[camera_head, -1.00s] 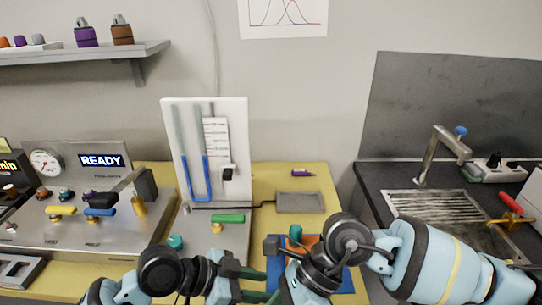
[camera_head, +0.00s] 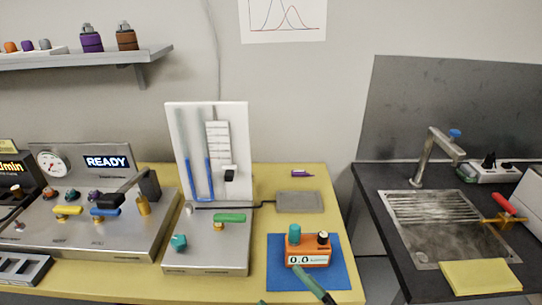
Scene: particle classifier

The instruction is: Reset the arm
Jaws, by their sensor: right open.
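Only the green finger ends of my right gripper (camera_head: 280,284) show, at the bottom edge in the head view. They are spread apart and hold nothing. One finger crosses the front part of a blue mat (camera_head: 340,275), below the orange device (camera_head: 309,248) with a "0.0" display. The other finger barely shows at the yellow table's front edge. Whether the longer finger touches the mat cannot be told. The rest of my right arm is out of the picture. My left gripper and left arm are not in view.
A steel panel with a READY display (camera_head: 107,162) stands at left. A white tube board (camera_head: 208,150) on a steel base with a green handle (camera_head: 230,218) is at centre. A grey tray (camera_head: 299,202) lies behind the mat. A sink (camera_head: 425,250) and yellow cloth (camera_head: 481,276) are at right.

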